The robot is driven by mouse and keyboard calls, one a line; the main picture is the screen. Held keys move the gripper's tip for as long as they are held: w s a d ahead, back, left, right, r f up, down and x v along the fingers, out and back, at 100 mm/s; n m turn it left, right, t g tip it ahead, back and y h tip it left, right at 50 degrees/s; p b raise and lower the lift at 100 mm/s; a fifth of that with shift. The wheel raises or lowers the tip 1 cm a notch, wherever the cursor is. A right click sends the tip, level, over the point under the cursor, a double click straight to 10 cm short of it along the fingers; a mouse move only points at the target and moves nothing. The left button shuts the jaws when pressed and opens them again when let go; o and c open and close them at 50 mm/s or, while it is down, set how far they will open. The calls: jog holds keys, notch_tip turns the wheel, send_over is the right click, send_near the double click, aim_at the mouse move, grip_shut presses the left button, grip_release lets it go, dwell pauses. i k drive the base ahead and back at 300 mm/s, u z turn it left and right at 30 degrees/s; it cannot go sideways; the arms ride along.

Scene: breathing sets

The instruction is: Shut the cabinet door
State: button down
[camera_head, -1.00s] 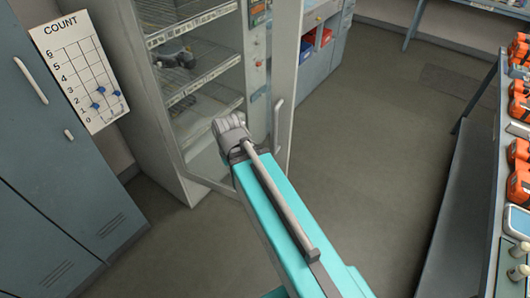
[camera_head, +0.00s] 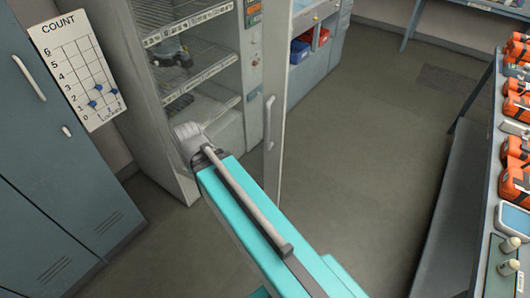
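The white cabinet (camera_head: 178,185) stands at the upper middle, with its front open and wire shelves showing inside. Its door (camera_head: 280,75) stands ajar on the cabinet's right side, seen nearly edge-on, with an upright handle (camera_head: 268,122) facing left. My teal arm reaches up from the bottom. My gripper (camera_head: 190,140), at the grey end of the arm, appears in front of the cabinet's lower opening, left of the door and apart from it in the picture. Its fingers cannot be made out clearly.
A dark item (camera_head: 172,55) lies on a cabinet shelf. Blue-grey lockers (camera_head: 70,190) with a count chart (camera_head: 78,70) stand left. A bench (camera_head: 483,230) with orange sets runs along the right. Red and blue bins (camera_head: 300,50) sit behind the door. The floor (camera_head: 365,140) right of the door is clear.

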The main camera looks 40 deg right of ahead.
aim_at(277, 14)
jog(key=z, duration=0.05)
jog(key=k, duration=0.9)
jog(key=z, duration=0.55)
